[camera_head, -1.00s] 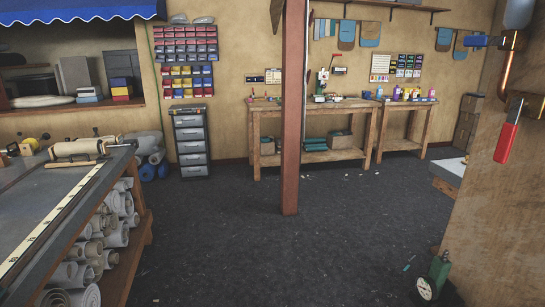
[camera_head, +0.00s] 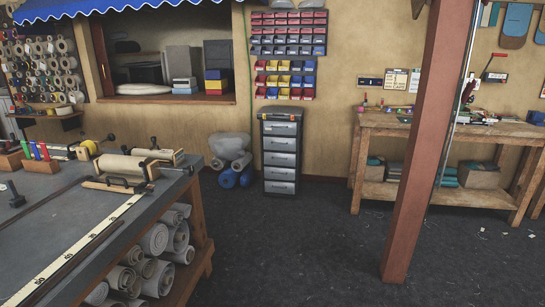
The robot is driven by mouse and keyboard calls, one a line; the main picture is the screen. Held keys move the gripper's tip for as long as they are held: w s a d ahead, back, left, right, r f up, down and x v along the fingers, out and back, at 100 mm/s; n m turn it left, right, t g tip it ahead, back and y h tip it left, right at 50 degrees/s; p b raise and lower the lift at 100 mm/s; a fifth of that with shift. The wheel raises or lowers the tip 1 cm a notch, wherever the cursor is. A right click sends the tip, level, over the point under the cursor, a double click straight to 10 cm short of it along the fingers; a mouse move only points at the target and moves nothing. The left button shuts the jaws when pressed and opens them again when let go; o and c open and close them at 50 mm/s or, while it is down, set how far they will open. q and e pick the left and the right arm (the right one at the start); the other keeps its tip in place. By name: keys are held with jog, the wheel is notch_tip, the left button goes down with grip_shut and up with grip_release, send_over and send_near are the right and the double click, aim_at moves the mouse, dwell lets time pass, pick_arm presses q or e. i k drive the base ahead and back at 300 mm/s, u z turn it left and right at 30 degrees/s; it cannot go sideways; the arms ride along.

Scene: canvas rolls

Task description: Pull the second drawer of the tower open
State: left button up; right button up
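The drawer tower (camera_head: 282,155) stands against the back wall, across the room, near the middle of the view. It is a dark frame with several grey drawers stacked one above another. The second drawer from the top (camera_head: 281,145) looks closed, flush with the others. A few small items lie on top of the tower. Neither of my grippers is in view.
A grey worktable (camera_head: 60,225) with canvas rolls below fills the left front. A brown post (camera_head: 424,150) stands at the right, before a wooden workbench (camera_head: 455,130). Dark floor (camera_head: 300,245) between table and post is clear up to the tower.

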aim_at(270, 142)
jog(key=u, duration=0.15)
jog(key=i, duration=3.3)
jog(key=z, duration=0.55)
jog(key=i, duration=2.3)
jog(key=z, duration=0.5)
